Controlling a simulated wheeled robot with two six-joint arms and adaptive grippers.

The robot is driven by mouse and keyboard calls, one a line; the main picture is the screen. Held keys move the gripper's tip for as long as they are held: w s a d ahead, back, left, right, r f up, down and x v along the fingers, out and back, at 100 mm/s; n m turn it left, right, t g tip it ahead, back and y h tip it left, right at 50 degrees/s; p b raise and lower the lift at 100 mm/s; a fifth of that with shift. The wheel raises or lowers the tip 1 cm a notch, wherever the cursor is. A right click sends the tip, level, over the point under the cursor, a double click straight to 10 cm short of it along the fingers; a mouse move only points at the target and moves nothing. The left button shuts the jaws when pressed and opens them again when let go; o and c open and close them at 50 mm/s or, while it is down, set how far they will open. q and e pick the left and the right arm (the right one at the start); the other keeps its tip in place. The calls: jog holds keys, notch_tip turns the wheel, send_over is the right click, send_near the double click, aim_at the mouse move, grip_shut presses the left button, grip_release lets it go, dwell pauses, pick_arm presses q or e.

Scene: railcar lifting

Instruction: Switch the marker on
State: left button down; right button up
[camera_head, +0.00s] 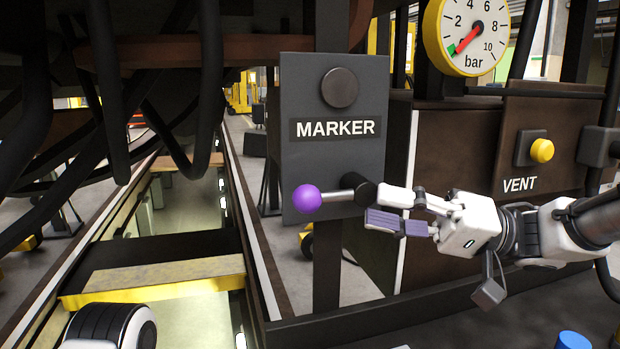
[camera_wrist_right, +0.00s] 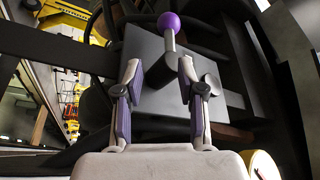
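The MARKER panel (camera_head: 300,160) is a dark grey plate with a dark, unlit round lamp (camera_head: 340,88) above its label. Below the label, a lever with a purple ball (camera_head: 307,198) points left from its black pivot (camera_head: 364,190). In the right wrist view, the purple ball (camera_wrist_right: 169,21) shows beyond the fingers. My right gripper (camera_head: 378,208) is just right of the pivot and points left. Its fingers are apart with nothing held between them in the right wrist view (camera_wrist_right: 161,68). Whether a finger touches the pivot is unclear. My left gripper is out of view.
A VENT panel (camera_head: 520,160) with a yellow button (camera_head: 541,151) stands at the right, behind my right arm. A yellow-rimmed pressure gauge (camera_head: 467,36) is above. Dark hoses (camera_head: 108,90) hang at the left over a pit with a yellow-edged step (camera_head: 155,280).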

aim_at(337, 191)
jog(key=a, duration=0.1)
jog(key=s+a+r, duration=0.1)
jog(key=s+a, duration=0.1)
jog(key=shift+a+r+p, duration=0.1)
jog(key=shift+r+p, duration=0.25)
jog(key=shift+r, duration=0.05)
jog(key=a, duration=0.2)
jog(key=w+a, duration=0.1)
jog(key=a, duration=0.1)
jog(key=shift+r, duration=0.15)
jog(key=shift+s+d+r, duration=0.1)
jog(key=shift+s+d, duration=0.05)
jog(key=shift+s, duration=0.05)
jog(key=shift+c, duration=0.2)
grip_shut()
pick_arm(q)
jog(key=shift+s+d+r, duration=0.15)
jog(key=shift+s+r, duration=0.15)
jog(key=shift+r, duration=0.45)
pick_arm(e)
jog(key=shift+d, duration=0.1)
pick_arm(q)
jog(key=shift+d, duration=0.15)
pick_arm(e)
jog(key=shift+w+d, duration=0.1)
jog(key=shift+d, duration=0.15)
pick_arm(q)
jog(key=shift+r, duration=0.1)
